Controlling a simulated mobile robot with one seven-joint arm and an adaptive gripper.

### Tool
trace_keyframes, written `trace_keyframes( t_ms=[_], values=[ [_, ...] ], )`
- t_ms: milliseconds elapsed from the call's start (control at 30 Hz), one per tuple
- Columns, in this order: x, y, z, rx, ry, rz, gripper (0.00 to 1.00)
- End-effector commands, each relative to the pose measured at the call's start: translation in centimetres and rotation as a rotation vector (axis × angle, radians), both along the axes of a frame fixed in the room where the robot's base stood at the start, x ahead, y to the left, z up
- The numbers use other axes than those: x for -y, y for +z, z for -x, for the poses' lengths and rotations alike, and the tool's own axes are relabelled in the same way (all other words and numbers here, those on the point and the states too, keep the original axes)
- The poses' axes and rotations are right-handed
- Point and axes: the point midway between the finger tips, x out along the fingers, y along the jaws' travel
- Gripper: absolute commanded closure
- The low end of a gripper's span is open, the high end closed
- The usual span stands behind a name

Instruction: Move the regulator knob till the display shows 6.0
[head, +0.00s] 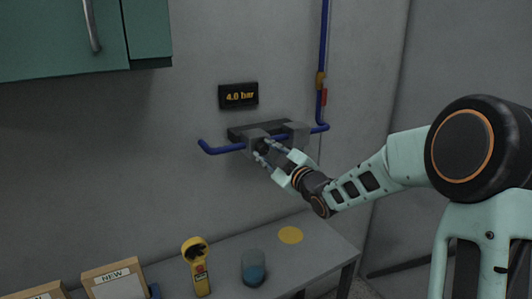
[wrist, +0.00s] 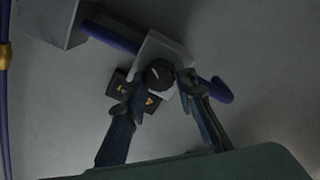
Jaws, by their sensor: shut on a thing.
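The display (head: 239,95) on the wall reads "4.0 bar" in the head view. Below it, the regulator knob (head: 262,146) is dark and partly hidden by my fingers. In the wrist view the round black knob (wrist: 159,74) with a pale pointer line sits on a light grey block (wrist: 163,47). My gripper (head: 265,150) is at the knob, with one finger on each side, shut on it. The fingers also show in the wrist view (wrist: 160,85). The display (wrist: 121,87) is partly hidden behind the left finger there.
A blue pipe (head: 222,149) runs through the regulator block and up the wall at right. Below, a grey table (head: 225,277) carries a yellow handheld device (head: 198,268), a blue cup (head: 254,268), a yellow disc (head: 290,235) and boxes. A green cabinet (head: 60,35) hangs upper left.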

Motion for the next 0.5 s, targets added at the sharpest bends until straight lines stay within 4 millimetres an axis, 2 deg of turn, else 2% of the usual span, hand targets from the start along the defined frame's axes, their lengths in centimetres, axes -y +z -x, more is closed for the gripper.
trace_keyframes(
  t_ms=[500],
  values=[
    [0.1,0.01,-0.03,-0.213,-0.001,-0.314,0.99]
  ],
)
